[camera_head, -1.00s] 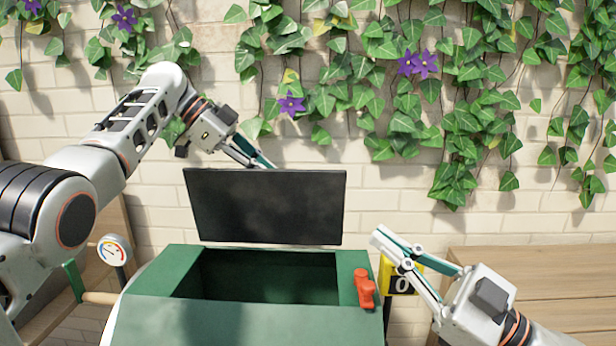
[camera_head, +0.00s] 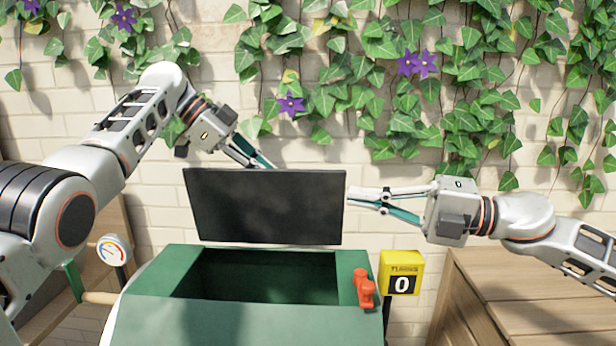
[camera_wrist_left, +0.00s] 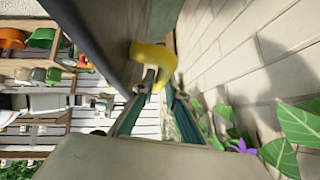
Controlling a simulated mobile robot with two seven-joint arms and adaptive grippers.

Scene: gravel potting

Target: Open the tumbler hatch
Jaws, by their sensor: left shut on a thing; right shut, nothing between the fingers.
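The tumbler (camera_head: 225,322) is a green box with its top opening uncovered, showing a dark green inside. Its dark hatch (camera_head: 265,207) stands upright along the back of the opening; in the left wrist view its panel (camera_wrist_left: 105,25) is close by. My left gripper (camera_head: 272,167) is at the hatch's top edge, its fingertips partly hidden behind it. The left wrist view shows its fingers shut on a yellow handle (camera_wrist_left: 155,57) beside the panel. My right gripper (camera_head: 350,197) is shut and empty, its tips at the hatch's right edge; I cannot tell whether they touch.
A red latch-like part (camera_head: 364,288) sits on the tumbler's right rim. A wooden bench (camera_head: 550,290) is at the right. The ivy-covered brick wall (camera_head: 390,170) rises behind.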

